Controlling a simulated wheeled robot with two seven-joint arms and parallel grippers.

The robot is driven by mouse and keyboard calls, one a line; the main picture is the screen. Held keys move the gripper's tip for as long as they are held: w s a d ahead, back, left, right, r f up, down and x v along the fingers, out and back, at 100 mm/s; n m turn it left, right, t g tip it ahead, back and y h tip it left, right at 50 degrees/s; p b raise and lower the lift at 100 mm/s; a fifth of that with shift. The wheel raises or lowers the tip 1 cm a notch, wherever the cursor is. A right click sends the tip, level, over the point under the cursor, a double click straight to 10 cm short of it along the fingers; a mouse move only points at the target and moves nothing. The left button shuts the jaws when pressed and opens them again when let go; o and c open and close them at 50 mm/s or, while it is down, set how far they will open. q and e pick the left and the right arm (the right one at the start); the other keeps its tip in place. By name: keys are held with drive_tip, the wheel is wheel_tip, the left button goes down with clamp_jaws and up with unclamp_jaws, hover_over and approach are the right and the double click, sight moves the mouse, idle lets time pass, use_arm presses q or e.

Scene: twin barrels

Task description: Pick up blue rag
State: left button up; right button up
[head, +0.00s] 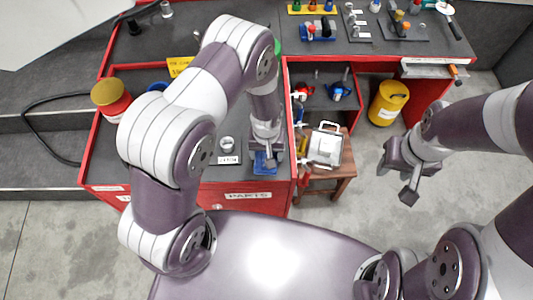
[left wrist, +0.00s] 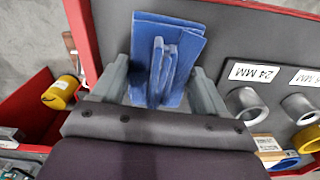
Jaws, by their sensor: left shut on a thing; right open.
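The blue rag (left wrist: 145,30) lies flat on the dark worktop near its edge, with a bunched fold standing up in its middle. In the head view the rag (head: 264,168) shows at the front right corner of the bench, partly covered by my left gripper (head: 268,155). My right gripper (head: 397,172) is open and empty over the floor at the right, away from the bench.
A socket on a labelled card (head: 228,150) stands left of the rag. A wooden stool with a silver case (head: 325,146) stands right of the bench. A yellow barrel (head: 388,103) is farther right. A red rim (left wrist: 85,45) edges the worktop.

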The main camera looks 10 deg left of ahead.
use_arm(q)
drive_tip(key=shift+r, duration=0.1)
drive_tip(key=r, duration=0.2)
drive_tip(key=r+b, duration=0.1)
drive_tip(key=r, duration=0.1)
drive_tip(key=shift+w, duration=0.35)
drive_tip(key=w+r+b, duration=0.3)
drive_tip(key=w+r, duration=0.4)
drive_tip(key=w, duration=0.4)
drive_tip(key=shift+d, duration=0.45)
